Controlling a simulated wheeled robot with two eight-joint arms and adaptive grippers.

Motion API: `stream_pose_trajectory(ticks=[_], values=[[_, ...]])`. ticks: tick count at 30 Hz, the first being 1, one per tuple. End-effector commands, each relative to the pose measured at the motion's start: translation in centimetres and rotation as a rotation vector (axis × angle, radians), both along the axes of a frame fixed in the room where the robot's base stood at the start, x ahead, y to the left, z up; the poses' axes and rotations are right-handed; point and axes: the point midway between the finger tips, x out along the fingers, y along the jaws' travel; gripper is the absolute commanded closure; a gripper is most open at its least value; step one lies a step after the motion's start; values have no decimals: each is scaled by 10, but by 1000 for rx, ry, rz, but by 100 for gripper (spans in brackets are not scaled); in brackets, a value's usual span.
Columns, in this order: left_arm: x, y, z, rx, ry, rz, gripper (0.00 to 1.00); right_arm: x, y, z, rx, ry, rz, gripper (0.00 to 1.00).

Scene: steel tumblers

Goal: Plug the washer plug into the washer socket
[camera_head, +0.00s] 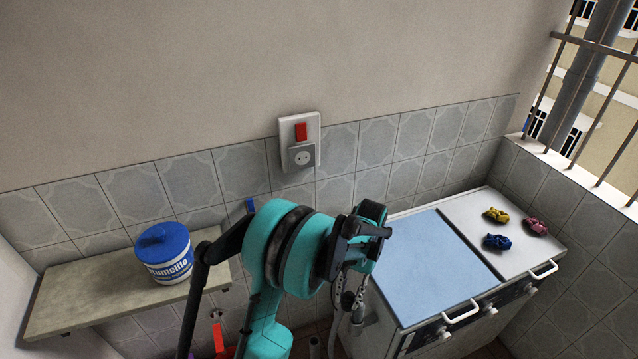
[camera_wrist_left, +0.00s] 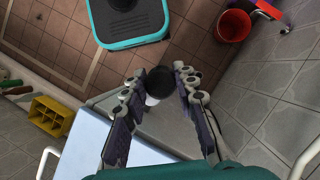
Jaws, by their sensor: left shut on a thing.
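The washer socket (camera_head: 302,157) is a grey-white round-recessed outlet on the tiled wall, below a red switch (camera_head: 301,132) on the same white plate. My left gripper (camera_head: 348,298) hangs with its fingers downward, below and right of the socket and well apart from it. In the left wrist view, its two fingers (camera_wrist_left: 158,86) are on either side of a round black piece with a pale part, which looks like the washer plug (camera_wrist_left: 155,76). The plug's prongs and cord cannot be made out. My right gripper is in neither view.
Right of my arm stand white appliances, one with a blue top (camera_head: 425,258); cloth pieces (camera_head: 498,241) lie on the other. A blue-lidded tub (camera_head: 163,255) sits on the left shelf (camera_head: 95,296). A red bucket (camera_wrist_left: 234,26) stands on the floor. The wall around the socket is clear.

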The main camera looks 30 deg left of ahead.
Motion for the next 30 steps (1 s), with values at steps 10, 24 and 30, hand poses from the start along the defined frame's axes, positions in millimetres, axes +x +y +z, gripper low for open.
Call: stream_pose_trajectory(ticks=[10,24,30], values=[[28,52,6,-108,-150,329,100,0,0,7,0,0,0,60],[95,151,87,-121,-955,1228,100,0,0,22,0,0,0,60],[116,171,136,1,-1290,1368,100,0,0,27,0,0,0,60]])
